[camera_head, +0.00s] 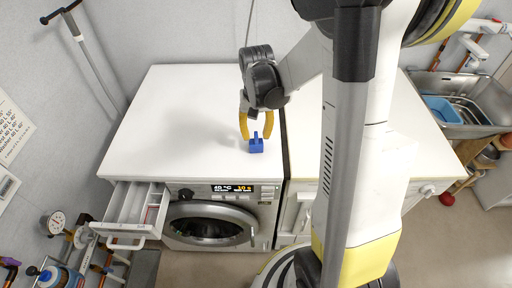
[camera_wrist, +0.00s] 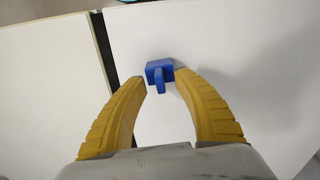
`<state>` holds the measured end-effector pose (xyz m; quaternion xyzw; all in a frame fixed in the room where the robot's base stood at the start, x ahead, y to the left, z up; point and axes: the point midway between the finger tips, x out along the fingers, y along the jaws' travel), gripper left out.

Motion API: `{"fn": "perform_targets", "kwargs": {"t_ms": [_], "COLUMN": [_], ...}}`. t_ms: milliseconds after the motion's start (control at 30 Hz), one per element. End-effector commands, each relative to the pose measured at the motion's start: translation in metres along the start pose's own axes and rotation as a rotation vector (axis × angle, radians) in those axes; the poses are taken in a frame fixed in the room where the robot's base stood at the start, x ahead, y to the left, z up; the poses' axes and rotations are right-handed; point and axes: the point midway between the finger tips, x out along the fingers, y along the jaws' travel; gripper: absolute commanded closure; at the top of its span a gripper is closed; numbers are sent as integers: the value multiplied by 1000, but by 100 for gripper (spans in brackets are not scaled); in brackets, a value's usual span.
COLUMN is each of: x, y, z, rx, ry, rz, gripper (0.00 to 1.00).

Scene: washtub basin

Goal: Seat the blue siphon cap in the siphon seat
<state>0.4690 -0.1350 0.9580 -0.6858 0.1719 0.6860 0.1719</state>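The blue siphon cap (camera_head: 256,147) is a small block with an upright tab. It sits on the white top of the washing machine, near that top's right edge. My gripper (camera_head: 256,137) is just above it, pointing down, with its two yellow fingers apart. In the wrist view the cap (camera_wrist: 157,70) lies at the fingertips, and its tab stands in the gap between them. I see no clear grip on it. The open detergent drawer (camera_head: 127,226) juts out at the machine's front left. I cannot make out the siphon seat; a small reddish part shows inside the drawer.
The white machine top (camera_head: 180,110) is otherwise clear. A dark gap separates it from the white counter (camera_head: 302,140) on the right. A sink (camera_head: 480,90) with a blue basin stands far right. Pipes and a gauge (camera_head: 54,223) are at the lower left.

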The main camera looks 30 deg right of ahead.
Motion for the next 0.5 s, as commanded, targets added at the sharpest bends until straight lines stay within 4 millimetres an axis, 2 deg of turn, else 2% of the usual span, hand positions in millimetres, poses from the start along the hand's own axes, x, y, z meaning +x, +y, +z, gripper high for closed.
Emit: {"fn": "perform_targets", "kwargs": {"t_ms": [33,100,300,367,400,433,500], "x": [10,14,13,12,12,12,12], "y": [0,0,0,0,0,0,0], "z": [0,0,0,0,0,0,0], "rx": [0,0,0,0,0,0,0], "ry": [0,0,0,0,0,0,0], "rz": [0,0,0,0,0,0,0], "gripper": [64,64,65,83,96,100,100]}}
